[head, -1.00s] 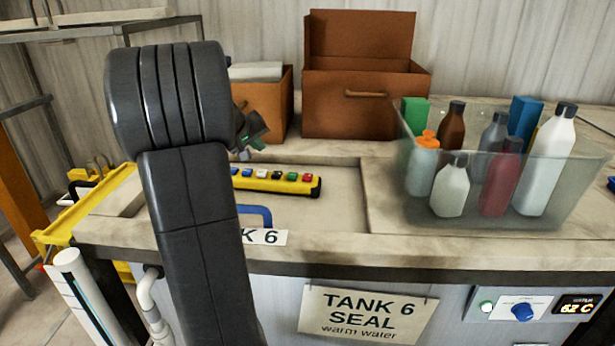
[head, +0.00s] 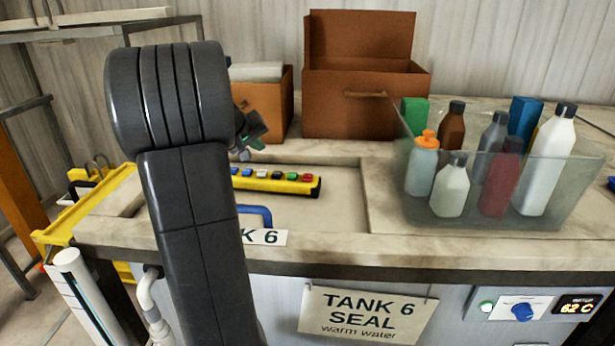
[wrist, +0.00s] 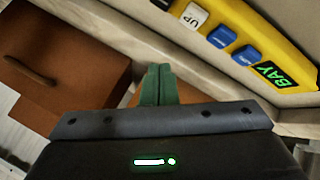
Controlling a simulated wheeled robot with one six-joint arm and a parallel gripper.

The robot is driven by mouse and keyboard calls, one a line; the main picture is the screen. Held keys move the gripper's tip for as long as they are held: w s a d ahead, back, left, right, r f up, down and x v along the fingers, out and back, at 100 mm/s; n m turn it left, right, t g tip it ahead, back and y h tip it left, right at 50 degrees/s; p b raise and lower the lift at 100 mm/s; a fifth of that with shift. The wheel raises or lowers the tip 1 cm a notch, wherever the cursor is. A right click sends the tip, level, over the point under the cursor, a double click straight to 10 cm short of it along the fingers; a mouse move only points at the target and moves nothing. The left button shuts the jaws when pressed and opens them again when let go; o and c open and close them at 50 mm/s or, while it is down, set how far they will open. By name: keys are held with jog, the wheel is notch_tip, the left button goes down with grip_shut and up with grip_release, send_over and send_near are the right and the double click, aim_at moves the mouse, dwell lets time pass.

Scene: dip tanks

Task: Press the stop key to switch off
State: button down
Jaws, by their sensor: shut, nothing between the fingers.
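A yellow key bar (head: 275,181) lies on the tank's lid in the head view, partly hidden behind my arm. It has a row of coloured keys, with a red key (head: 307,177) at its right end and a green key (head: 291,175) beside it. Their markings are too small to read. In the wrist view the bar (wrist: 285,45) crosses the upper right, with a white UP key (wrist: 194,17), two blue keys (wrist: 234,45) and a BAY label. The red key is not seen there. My gripper (wrist: 158,70) has green fingers, shut and empty, apart from the bar.
Brown boxes (head: 365,105) stand behind the bar. A clear bin (head: 480,205) of bottles stands at the right. A blue handle (head: 258,212) rises in front of the bar. A control panel (head: 520,308) with a blue knob is on the tank's front.

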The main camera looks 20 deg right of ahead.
jog(key=s+d+r+p, duration=0.3)
jog(key=s+d+p, duration=0.2)
jog(key=d, duration=0.6)
jog(key=shift+s+d+r, duration=0.4)
jog(key=shift+s, duration=0.2)
jog(key=b, duration=0.5)
send_over(306, 178)
notch_tip(306, 178, down, 8)
jog(key=shift+r, duration=0.15)
jog(key=shift+f+b, duration=0.6)
jog(key=shift+b, duration=0.3)
jog(key=shift+f, duration=0.1)
dwell(0.3)
jog(key=shift+f+b, duration=0.3)
jog(key=shift+b, duration=0.25)
